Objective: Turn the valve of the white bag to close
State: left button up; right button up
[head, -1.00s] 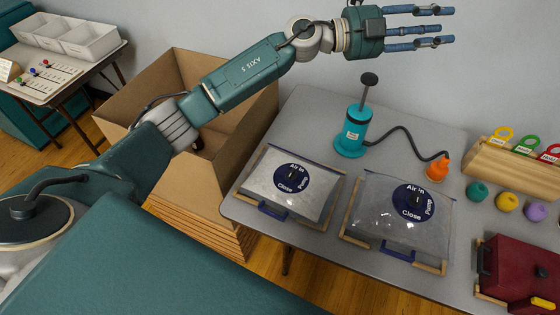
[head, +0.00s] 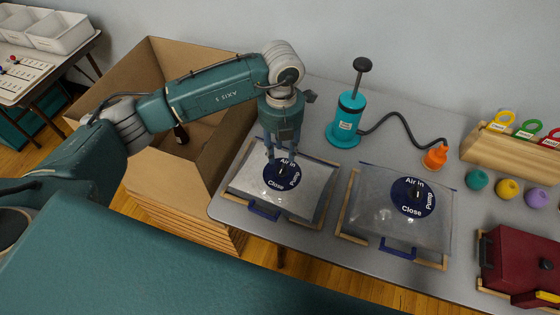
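The white bag (head: 306,201) lies on the grey table, in a wooden frame with a blue clip at its front edge. Its round dark blue valve plate (head: 271,182) reads "Air in", "Close" and "Pump", with a small black knob in the middle. My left gripper (head: 280,157) points down over the far part of this plate. Its blue fingers are spread and nothing shows between them. The fingers partly cover the plate, and I cannot tell whether they touch the knob or where the knob points. My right gripper is not in view.
A greyer, clear bag (head: 372,209) with a similar valve lies to the right. Behind stands a teal pump (head: 346,128) with a hose to an orange nozzle (head: 435,157). Coloured balls, a wooden tag rack (head: 500,150) and a dark red case (head: 520,262) are at the right. A cardboard box (head: 160,165) stands left.

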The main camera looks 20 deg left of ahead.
aim_at(281, 167)
pick_arm(q)
notch_tip(281, 167, down, 7)
jog(key=shift+p, duration=0.6)
grip_shut()
jog(key=shift+w+f+m+b, duration=0.15)
jog(key=shift+m+b, duration=0.15)
jog(key=shift+b, duration=0.3)
jog(key=shift+r, duration=0.2)
